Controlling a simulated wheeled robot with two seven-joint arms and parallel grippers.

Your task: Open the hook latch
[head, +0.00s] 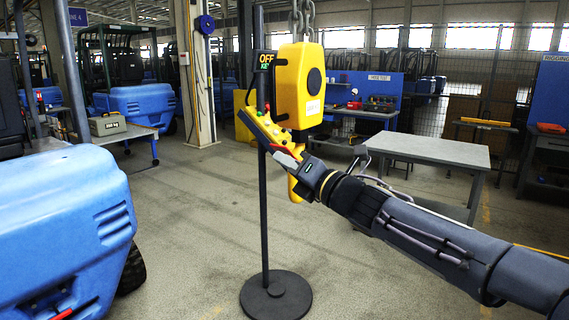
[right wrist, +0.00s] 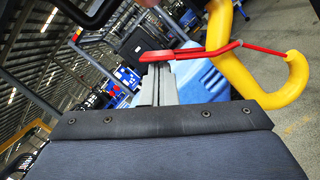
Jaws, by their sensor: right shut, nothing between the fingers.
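A yellow hoist (head: 299,85) hangs from a chain, with its yellow hook (head: 298,188) below it. The hook (right wrist: 288,78) also shows at the right of the right wrist view. The red latch (right wrist: 185,53) runs from above my fingertips across to the hook; its thin part reaches towards the hook's tip. In the head view only a bit of red (head: 284,153) shows by my gripper. My right gripper (head: 282,158) is shut and empty, beside the hook. In the right wrist view its fingers (right wrist: 158,80) end at the red latch; whether they touch it I cannot tell. My left gripper is out of view.
A black stand with a round base (head: 276,296) carries a button panel (head: 264,128) and a display reading OFF (head: 265,61), close to my gripper. A blue forklift (head: 65,220) fills the left. A grey table (head: 428,150) stands behind my arm. The floor ahead is open.

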